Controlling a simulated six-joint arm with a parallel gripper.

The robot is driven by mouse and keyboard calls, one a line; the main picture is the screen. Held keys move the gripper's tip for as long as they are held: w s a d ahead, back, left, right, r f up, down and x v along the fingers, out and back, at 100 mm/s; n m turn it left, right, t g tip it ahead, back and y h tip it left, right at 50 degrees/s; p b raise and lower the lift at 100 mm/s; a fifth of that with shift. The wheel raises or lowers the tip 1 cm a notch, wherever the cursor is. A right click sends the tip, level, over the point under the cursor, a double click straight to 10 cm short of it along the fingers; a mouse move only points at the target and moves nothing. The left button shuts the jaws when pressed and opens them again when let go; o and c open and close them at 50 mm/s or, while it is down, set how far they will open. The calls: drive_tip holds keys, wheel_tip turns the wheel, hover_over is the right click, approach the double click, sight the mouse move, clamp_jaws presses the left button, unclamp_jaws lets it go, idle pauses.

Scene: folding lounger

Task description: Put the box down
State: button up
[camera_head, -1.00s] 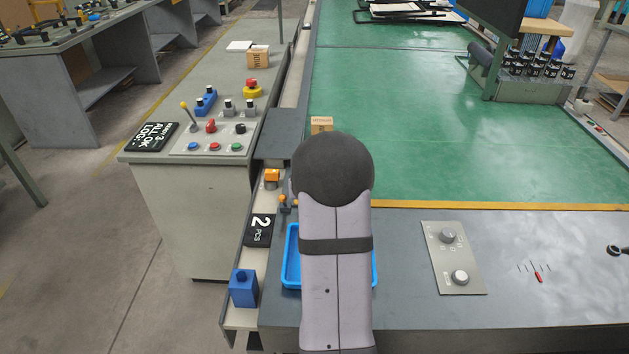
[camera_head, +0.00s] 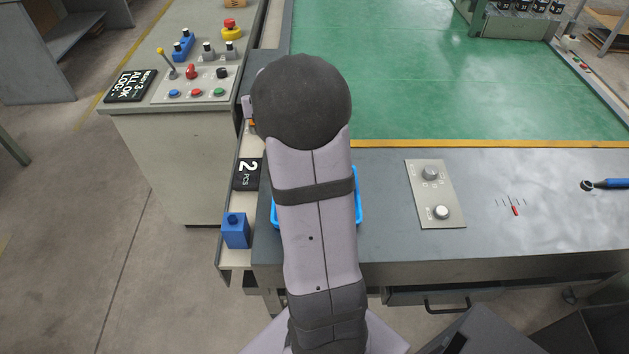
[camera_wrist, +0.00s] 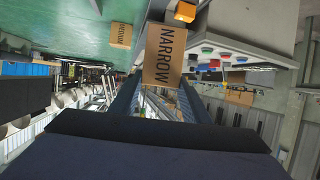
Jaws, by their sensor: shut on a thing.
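In the wrist view, a brown cardboard box marked NARROW (camera_wrist: 163,55) sits at the tips of my gripper (camera_wrist: 160,92), whose two dark fingers are shut on it. Whether the box touches anything beneath it cannot be told. A second brown box, marked MEDIUM (camera_wrist: 121,35), is apart from it at the upper left, by the green surface. In the head view my arm covers the gripper and the held box. A blue tray (camera_head: 358,211) shows only at its edges, on both sides of my arm.
The grey bench front (camera_head: 390,245) has a knob panel (camera_head: 435,194) and small tools at right. The green mat (camera_head: 440,80) is largely clear. At left are a console (camera_head: 150,115) with buttons and a lever, a "2 PCS" sign (camera_head: 247,174) and a blue block (camera_head: 236,232).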

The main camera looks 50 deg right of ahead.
drive_tip(key=w+a+r+n+t+y+p, duration=0.1)
drive_tip(key=w+a+n+y+p, duration=0.15)
drive_tip(key=a, duration=0.55)
drive_tip(key=w+a+r+n+y+p, duration=0.1)
drive_tip(key=w+a+p, duration=0.25)
drive_tip(key=a, duration=0.45)
drive_tip(key=s+a+p, duration=0.2)
drive_tip(key=a+p, duration=0.4)
drive_tip(key=a, duration=0.7)
drive_tip(key=s+d+r+m+g+h, duration=0.1)
drive_tip(key=s+d+m+g+h, duration=0.55)
drive_tip(key=s, duration=0.55)
drive_tip(key=s+d+m+g+h, duration=0.3)
drive_tip(key=s+d+m+g, duration=0.3)
drive_tip(key=s+d+m, duration=0.5)
drive_tip(key=shift+s+a+f+n+p, duration=0.2)
drive_tip(key=shift+f+n, duration=0.25)
drive_tip(key=shift+f, duration=1.25)
drive_tip(key=shift+s+a+f+n+p, duration=0.1)
drive_tip(key=shift+s+a+f+n, duration=0.25)
drive_tip(key=shift+f, duration=1.3)
drive_tip(key=shift+s+a+f+n+p, duration=0.2)
drive_tip(key=shift+f+n, duration=0.3)
drive_tip(key=shift+f, duration=1.2)
